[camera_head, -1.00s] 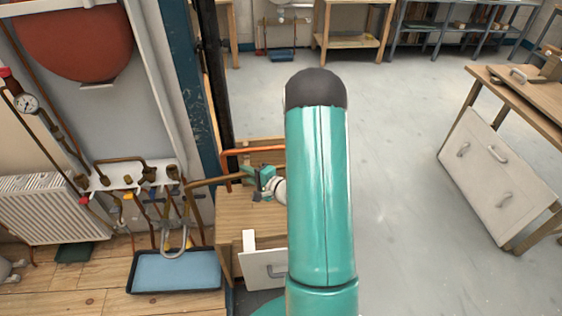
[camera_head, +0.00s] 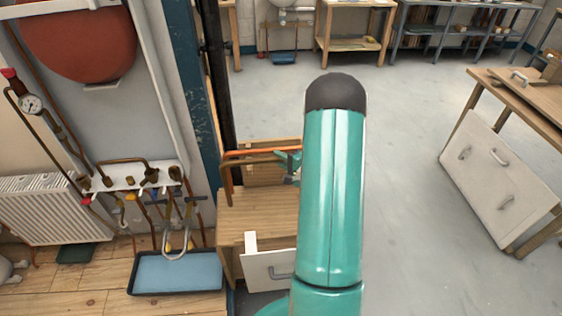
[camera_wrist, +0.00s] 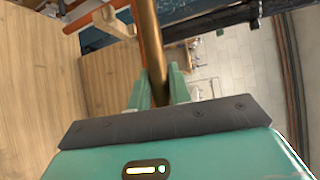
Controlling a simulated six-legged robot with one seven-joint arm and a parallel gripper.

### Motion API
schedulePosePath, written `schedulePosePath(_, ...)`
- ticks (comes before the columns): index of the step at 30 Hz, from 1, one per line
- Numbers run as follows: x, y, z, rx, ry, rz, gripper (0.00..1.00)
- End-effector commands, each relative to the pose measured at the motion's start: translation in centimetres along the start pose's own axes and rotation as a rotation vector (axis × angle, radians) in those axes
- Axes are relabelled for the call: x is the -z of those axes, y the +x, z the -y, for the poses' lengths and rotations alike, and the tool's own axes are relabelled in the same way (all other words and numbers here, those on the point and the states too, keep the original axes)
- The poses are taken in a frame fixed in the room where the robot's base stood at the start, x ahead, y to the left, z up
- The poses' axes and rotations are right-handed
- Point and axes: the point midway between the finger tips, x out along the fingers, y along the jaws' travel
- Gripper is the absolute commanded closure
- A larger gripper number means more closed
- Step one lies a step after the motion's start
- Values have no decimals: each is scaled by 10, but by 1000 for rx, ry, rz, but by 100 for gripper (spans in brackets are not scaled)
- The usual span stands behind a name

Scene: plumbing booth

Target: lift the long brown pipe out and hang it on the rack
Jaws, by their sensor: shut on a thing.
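My gripper (camera_head: 291,160) is partly hidden behind my arm in the head view. In the wrist view its two green fingers (camera_wrist: 158,88) are shut on the brown pipe (camera_wrist: 147,38). The brown pipe also shows in the head view (camera_head: 252,161), reaching left from the gripper above the wooden bench. An orange pipe (camera_head: 258,153) runs close along it there. In the wrist view the orange pipe (camera_wrist: 90,12) is left of the brown one; I cannot tell whether they touch. I cannot clearly make out the rack.
A wooden bench (camera_head: 243,209) with a wooden box (camera_head: 265,175) stands beside a dark upright post (camera_head: 217,90). The pipe manifold (camera_head: 135,176) is on the wall at left, above a blue tray (camera_head: 178,272). Open floor (camera_head: 420,120) lies to the right.

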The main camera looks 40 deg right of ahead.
Motion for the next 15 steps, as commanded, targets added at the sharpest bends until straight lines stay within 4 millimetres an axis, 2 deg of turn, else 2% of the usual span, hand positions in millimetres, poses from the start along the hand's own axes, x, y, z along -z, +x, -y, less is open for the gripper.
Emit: schedulePosePath(15, 15, 23, 0, 2, -1, 2, 100)
